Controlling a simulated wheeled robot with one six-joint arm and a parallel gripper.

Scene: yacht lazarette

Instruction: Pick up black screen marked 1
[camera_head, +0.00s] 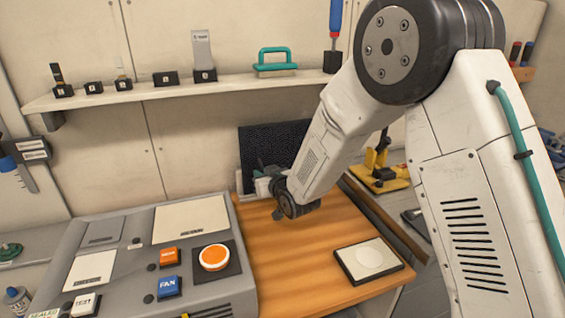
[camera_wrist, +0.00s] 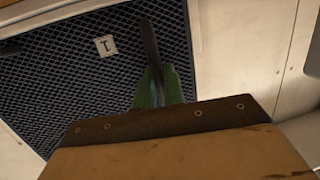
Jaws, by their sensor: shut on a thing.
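The black screen (camera_head: 262,142) is a dark mesh panel standing upright at the back of the wooden worktop, in front of the wall. In the wrist view the black screen (camera_wrist: 70,75) fills the upper left, with a small white tag marked 1 (camera_wrist: 105,45) on its mesh. My gripper (camera_head: 263,180) is at the screen's lower front in the head view and hides part of it. In the wrist view my gripper (camera_wrist: 152,75) shows as a dark finger and green parts against the screen's face. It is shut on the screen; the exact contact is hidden.
A grey console (camera_head: 120,225) with buttons stands left of the wooden worktop (camera_head: 275,245). A dark-edged pad (camera_head: 367,262) lies at the worktop's right front. A wall shelf (camera_head: 175,93) with several small items runs above. A yellow tool (camera_head: 378,172) stands at the right.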

